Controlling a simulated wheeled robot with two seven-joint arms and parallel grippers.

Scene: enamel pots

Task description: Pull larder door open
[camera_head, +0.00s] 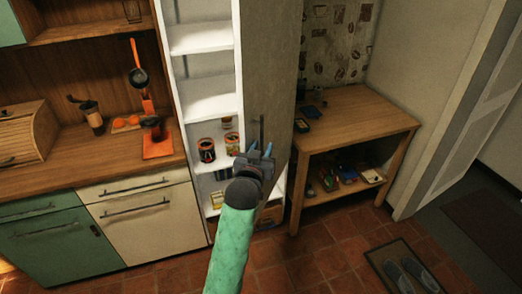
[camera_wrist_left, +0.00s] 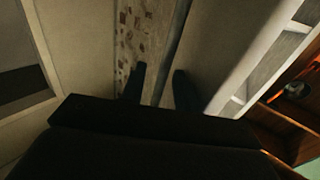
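The larder (camera_head: 204,108) is a tall white shelved unit, and its inside shows in the head view. A tall grey-beige panel (camera_head: 272,60), apparently its door standing open, is at its right side. A dark upright handle (camera_head: 261,130) shows on this panel. My left gripper (camera_head: 260,150) is right at the handle's lower part, with its fingers apart. In the left wrist view the two fingers (camera_wrist_left: 159,80) are also apart, with a narrow dark upright strip between them. I cannot tell whether they touch it. My right gripper is not in view.
A wooden side table (camera_head: 358,118) stands right of the panel, with items on its lower shelf. Tins (camera_head: 206,150) stand in the larder. A counter with drawers (camera_head: 135,203) is at the left. Slippers lie on a mat (camera_head: 402,268). The tiled floor in front is mostly clear.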

